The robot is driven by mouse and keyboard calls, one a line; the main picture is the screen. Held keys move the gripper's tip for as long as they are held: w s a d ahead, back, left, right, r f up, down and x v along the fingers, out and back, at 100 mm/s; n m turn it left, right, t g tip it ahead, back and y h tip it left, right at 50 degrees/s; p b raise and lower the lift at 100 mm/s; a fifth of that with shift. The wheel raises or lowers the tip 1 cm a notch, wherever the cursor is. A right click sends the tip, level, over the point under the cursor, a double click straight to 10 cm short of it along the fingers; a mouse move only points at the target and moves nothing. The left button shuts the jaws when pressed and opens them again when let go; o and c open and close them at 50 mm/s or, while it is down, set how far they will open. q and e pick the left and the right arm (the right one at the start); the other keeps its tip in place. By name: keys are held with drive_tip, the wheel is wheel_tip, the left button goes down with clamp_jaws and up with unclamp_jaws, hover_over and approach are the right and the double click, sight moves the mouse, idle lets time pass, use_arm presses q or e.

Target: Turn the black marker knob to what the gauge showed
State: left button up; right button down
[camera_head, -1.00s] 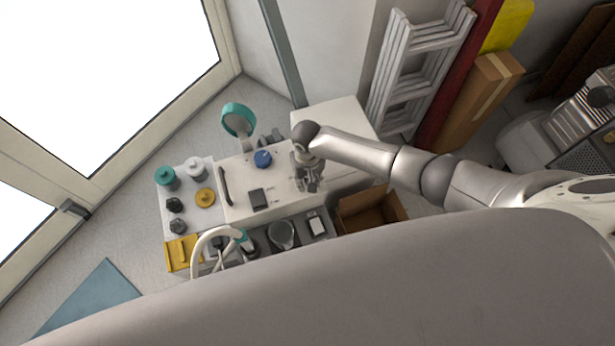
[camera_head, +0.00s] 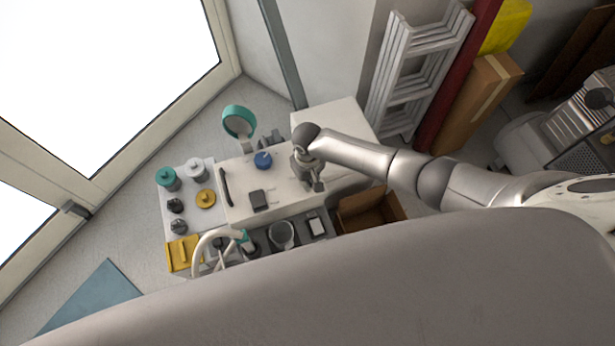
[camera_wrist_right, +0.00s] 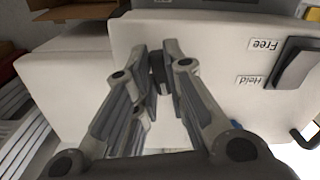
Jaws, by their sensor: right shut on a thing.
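My right gripper (camera_head: 314,184) is over the right end of the white machine top (camera_head: 285,196), pointing down. In the right wrist view the fingers of this gripper (camera_wrist_right: 158,66) are closed on a small dark knob (camera_wrist_right: 159,73), which stands against the white surface. The fingers hide part of the knob, and I cannot read any mark on it. A round teal-rimmed thing (camera_head: 238,107), possibly the gauge, stands at the back of the machine; no reading can be made out. My left gripper is not in view.
A dark rocker switch (camera_wrist_right: 298,62) sits beside labels "Free" (camera_wrist_right: 265,44) and "Held". A blue knob (camera_head: 263,160) and a black handle (camera_head: 225,187) are on the machine top. Teal, white, black and yellow parts stand to its left. An open cardboard box (camera_head: 386,216) is at the right.

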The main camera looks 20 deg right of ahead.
drive_tip(key=n+p, duration=0.1)
drive_tip(key=n, duration=0.5)
drive_tip(key=shift+d, duration=0.1)
drive_tip(key=shift+n, duration=0.3)
idle(0.3)
drive_tip(key=c, duration=1.5)
unclamp_jaws()
drive_tip(key=shift+w+r, duration=0.1)
wheel_tip(320, 180, up, 12)
drive_tip(key=shift+f, duration=0.1)
